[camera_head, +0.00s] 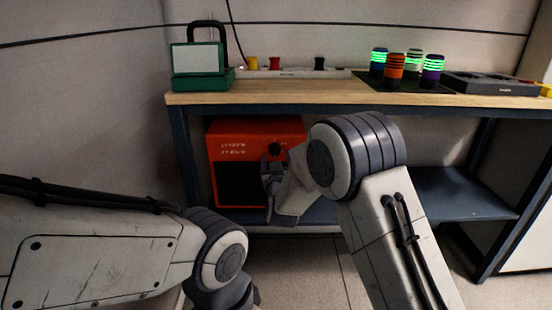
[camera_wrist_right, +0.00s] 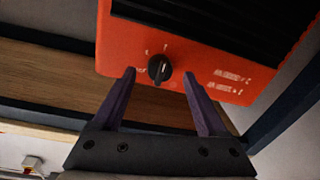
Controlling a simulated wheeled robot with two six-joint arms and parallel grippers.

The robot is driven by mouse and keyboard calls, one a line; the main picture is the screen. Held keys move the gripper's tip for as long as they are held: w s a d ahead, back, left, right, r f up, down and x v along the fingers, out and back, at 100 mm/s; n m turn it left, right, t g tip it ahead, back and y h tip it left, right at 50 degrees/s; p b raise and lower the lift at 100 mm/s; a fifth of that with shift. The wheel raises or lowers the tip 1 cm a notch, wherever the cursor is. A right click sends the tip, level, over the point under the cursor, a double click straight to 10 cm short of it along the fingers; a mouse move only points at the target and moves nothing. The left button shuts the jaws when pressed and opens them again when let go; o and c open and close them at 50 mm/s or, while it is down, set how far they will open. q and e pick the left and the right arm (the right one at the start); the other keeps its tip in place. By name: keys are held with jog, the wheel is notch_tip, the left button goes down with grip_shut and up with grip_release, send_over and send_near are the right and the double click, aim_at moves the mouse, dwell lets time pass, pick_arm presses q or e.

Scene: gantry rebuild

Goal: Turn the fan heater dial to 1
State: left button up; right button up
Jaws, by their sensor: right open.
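The orange fan heater (camera_head: 256,135) stands on the lower shelf of the workbench, its dark grille (camera_head: 236,183) facing me. Its black dial (camera_head: 274,149) is at the upper right of the front. In the right wrist view the heater (camera_wrist_right: 200,62) appears upside down, with the dial (camera_wrist_right: 159,69) between and just beyond my fingertips. White marks surround the dial; I cannot read its setting surely. My right gripper (camera_head: 271,172) is in front of the heater; in the wrist view its two fingers (camera_wrist_right: 159,76) are apart with nothing between them. My left gripper is out of view, only its arm shows.
The wooden bench top (camera_head: 290,98) lies above the heater. It holds a green case (camera_head: 200,83), a power strip (camera_head: 293,73), several banded cylinders (camera_head: 395,68) and a dark tray (camera_head: 490,84). The lower shelf (camera_head: 450,196) is clear to the right.

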aim_at(275, 151)
jog(key=shift+w+a, duration=0.1)
jog(key=shift+w, duration=1.15)
grip_shut()
